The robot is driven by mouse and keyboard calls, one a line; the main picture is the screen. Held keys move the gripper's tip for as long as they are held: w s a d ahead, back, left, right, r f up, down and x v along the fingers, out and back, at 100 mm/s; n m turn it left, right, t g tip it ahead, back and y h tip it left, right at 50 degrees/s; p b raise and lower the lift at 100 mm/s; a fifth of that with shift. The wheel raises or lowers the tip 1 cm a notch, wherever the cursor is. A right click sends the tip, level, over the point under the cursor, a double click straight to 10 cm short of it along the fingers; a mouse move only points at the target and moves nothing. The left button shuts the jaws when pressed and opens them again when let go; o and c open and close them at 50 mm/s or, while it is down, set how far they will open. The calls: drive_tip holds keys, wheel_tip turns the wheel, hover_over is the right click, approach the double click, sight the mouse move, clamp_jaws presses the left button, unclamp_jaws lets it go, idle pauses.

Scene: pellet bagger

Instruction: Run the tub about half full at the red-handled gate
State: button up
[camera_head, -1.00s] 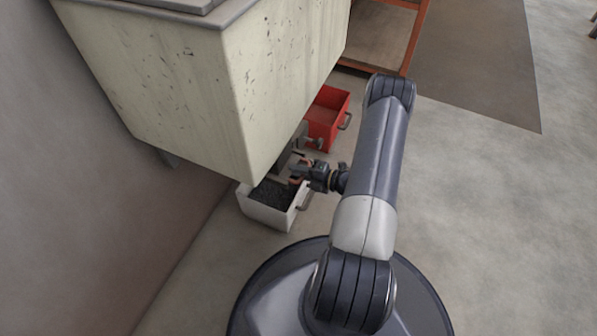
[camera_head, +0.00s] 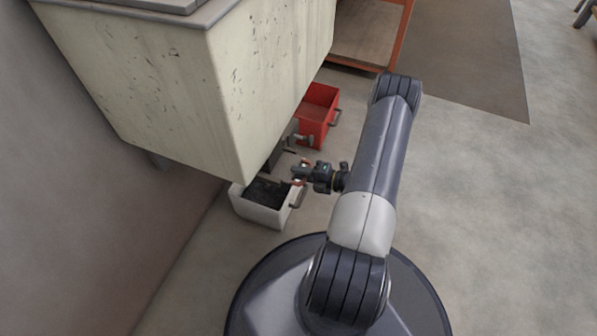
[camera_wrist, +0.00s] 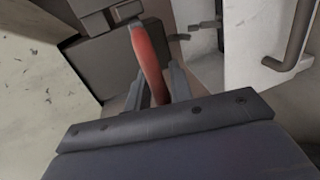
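The white tub (camera_head: 246,205) stands on the floor under the hopper's lower corner, with dark pellets (camera_head: 264,192) inside. The pellet level is hard to judge in the shadow. The red handle (camera_wrist: 148,58) rises between the two dark fingers of my gripper (camera_wrist: 160,88) in the wrist view, with little gap on either side. In the head view my gripper (camera_head: 301,172) is above and beside the tub's right side, with red showing at its tips. The dark gate body (camera_wrist: 100,60) is beside the handle. Any pellet stream is not visible.
The pale hopper (camera_head: 190,85) overhangs the tub. A red bin (camera_head: 313,134) stands behind the tub, near an orange-framed stand (camera_head: 387,40). A wall (camera_head: 70,190) is at left. Open floor (camera_head: 480,200) lies at right.

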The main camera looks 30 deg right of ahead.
drive_tip(key=o, duration=0.3)
drive_tip(key=shift+f, duration=0.15)
drive_tip(key=p+v, duration=0.3)
drive_tip(key=v, duration=0.7)
drive_tip(key=shift+s+d, duration=0.25)
drive_tip(key=shift+s, duration=0.05)
idle(0.3)
